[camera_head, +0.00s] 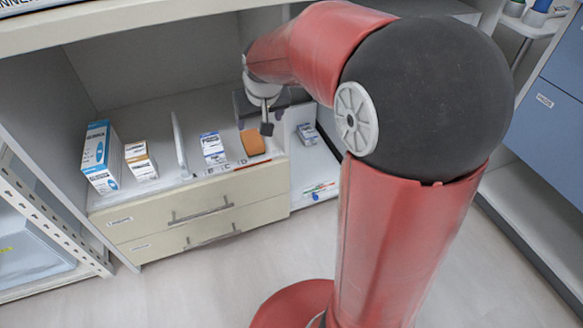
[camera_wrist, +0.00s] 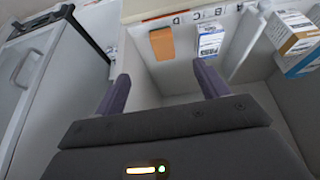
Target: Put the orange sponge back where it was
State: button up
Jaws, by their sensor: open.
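The orange sponge (camera_head: 253,142) lies on the shelf top above the drawers, near its right end and just behind the lettered front edge. It also shows in the wrist view (camera_wrist: 162,43), ahead of the fingertips and in line with the gap between them. My gripper (camera_head: 266,128) is small and partly hidden by my arm in the head view, beside the sponge at its right. In the wrist view my gripper (camera_wrist: 161,76) is open, its two fingers spread with nothing between them. The sponge looks apart from both fingers.
A small white-and-blue box (camera_head: 212,147) stands left of the sponge. Further left are a white upright divider (camera_head: 179,145), a small box (camera_head: 140,161) and a tall blue-and-white box (camera_head: 101,157). A side compartment right of the drawers holds another small box (camera_head: 307,134).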

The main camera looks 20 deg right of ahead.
jog(key=s+r, duration=0.2)
jog(key=s, duration=1)
jog(key=s+r, duration=0.1)
jog(key=s, duration=1.2)
jog(key=shift+s+r+t, duration=0.15)
jog(key=shift+r+t, duration=0.15)
jog(key=shift+r, duration=0.05)
notch_tip(320, 180, up, 4)
jog(key=p, duration=0.4)
jog(key=shift+r, duration=0.1)
